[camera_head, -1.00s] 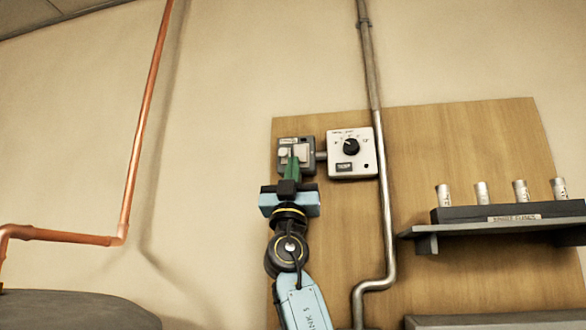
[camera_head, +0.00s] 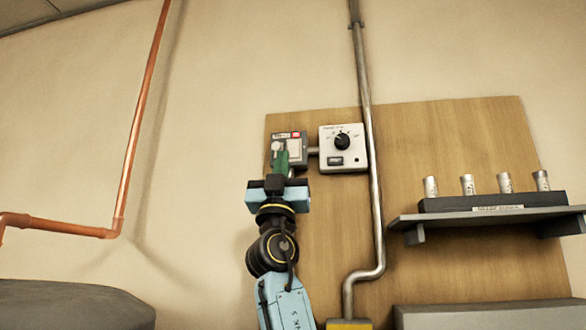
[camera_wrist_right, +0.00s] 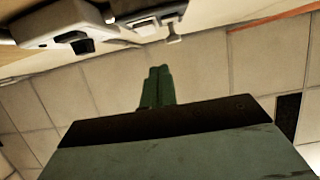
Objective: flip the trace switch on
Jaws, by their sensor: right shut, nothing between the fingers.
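The trace switch is a small grey box (camera_head: 299,151) on the wooden board, with a pale lever (camera_head: 276,147) on its left part. A red indicator (camera_head: 295,134) shows at its top right. My right gripper (camera_head: 281,160) has green fingers, shut and empty, just below and in front of the lever. In the right wrist view, the shut fingers (camera_wrist_right: 158,88) point toward the switch box (camera_wrist_right: 140,12), with a visible gap to a small projecting lever (camera_wrist_right: 174,38). Contact cannot be told from the head view. My left gripper is not in view.
A white dial box (camera_head: 331,160) sits right of the switch, joined by a short pipe. A vertical metal conduit (camera_head: 372,200) runs beside it. A shelf (camera_head: 480,218) with several metal cylinders is farther right. Copper pipe (camera_head: 133,130) runs along the left wall.

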